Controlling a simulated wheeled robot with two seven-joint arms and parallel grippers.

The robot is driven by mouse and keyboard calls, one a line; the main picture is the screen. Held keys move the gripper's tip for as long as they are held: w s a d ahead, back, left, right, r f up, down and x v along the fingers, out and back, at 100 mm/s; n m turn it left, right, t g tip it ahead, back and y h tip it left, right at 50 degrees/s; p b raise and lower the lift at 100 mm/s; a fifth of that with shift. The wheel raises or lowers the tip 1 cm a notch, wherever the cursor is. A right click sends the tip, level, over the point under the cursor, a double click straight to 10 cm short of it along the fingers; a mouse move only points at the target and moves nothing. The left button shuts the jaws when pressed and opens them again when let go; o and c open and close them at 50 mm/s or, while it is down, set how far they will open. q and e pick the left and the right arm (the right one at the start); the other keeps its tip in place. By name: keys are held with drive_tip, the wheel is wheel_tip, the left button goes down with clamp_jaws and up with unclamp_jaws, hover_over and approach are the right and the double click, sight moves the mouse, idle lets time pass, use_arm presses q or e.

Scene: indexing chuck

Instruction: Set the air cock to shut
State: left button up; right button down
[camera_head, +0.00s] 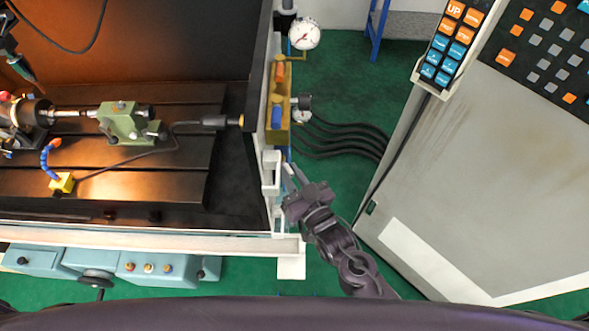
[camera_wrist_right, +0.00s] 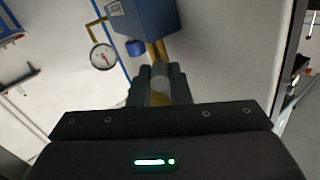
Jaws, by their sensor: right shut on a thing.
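My right gripper (camera_head: 291,184) is at the right end wall of the machine tray in the head view, beside pale grey fittings (camera_head: 270,170). In the right wrist view its fingers (camera_wrist_right: 160,85) are closed around a pale, rounded part (camera_wrist_right: 160,72) at the end of a yellow pipe (camera_wrist_right: 157,50). This appears to be the air cock. The fingers hide most of it, so its handle angle cannot be read. A blue box (camera_wrist_right: 145,18) sits above the pipe. My left gripper is not in view.
A round gauge (camera_wrist_right: 103,57) is left of the pipe in the wrist view. In the head view, a yellow block (camera_head: 276,133) with orange and blue parts is above the gripper. Black hoses (camera_head: 345,140) run right. A grey control cabinet (camera_head: 500,180) is at right.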

drive_tip(key=shift+s+a+m+t+h, duration=0.15)
drive_tip(key=shift+m+t+h, duration=0.1)
drive_tip(key=shift+m+h, duration=0.25)
drive_tip(key=shift+a+m+t+h, duration=0.15)
drive_tip(key=shift+m+t+h, duration=0.15)
drive_tip(key=shift+h, duration=0.3)
drive_tip(key=c, duration=1.3)
unclamp_jaws()
drive_tip(key=shift+c, duration=0.2)
